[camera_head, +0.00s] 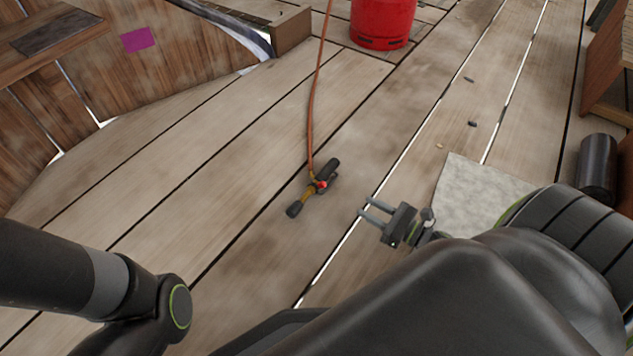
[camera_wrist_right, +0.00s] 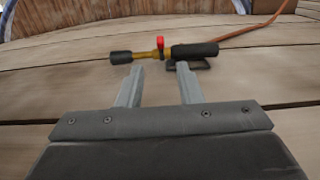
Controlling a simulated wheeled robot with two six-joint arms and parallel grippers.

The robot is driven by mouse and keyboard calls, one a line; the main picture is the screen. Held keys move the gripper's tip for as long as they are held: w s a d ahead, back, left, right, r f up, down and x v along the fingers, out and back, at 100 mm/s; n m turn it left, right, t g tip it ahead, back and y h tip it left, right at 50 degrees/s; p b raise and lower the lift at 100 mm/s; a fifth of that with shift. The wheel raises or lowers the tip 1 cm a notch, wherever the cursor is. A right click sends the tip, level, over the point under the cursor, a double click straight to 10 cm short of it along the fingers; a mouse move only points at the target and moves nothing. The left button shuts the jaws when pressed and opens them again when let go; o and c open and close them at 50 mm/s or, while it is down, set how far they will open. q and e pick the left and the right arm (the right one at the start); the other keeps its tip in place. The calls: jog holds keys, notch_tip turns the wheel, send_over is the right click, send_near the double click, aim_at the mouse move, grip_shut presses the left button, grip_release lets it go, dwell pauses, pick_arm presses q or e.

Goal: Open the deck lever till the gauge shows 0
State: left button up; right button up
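A torch-like tool with black ends and a brass middle (camera_head: 306,196) lies on the plank deck, a brown-orange hose running from it. A small red lever or knob (camera_head: 322,185) sits on its middle; it also shows in the right wrist view (camera_wrist_right: 160,42). My right gripper (camera_head: 365,205) is open and empty, to the right of the tool and apart from it. In the right wrist view its fingers (camera_wrist_right: 160,70) point toward the tool, which lies beyond the tips. My left arm shows at lower left, but its gripper is out of view. I can make out no gauge.
A red cylinder (camera_head: 382,20) stands at the back, with the hose (camera_head: 312,105) leading up toward it. A grey mat (camera_head: 475,195) and a dark cylinder (camera_head: 597,168) are at right. A curved wooden wall (camera_head: 180,65) bounds the left. Deck around the tool is clear.

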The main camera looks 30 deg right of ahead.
aim_at(323, 183)
jog(key=b+x, duration=0.5)
jog(key=x, duration=1.1)
jog(key=shift+w, duration=0.1)
jog(key=shift+w+a, duration=0.3)
jog(key=shift+w, duration=0.25)
grip_shut()
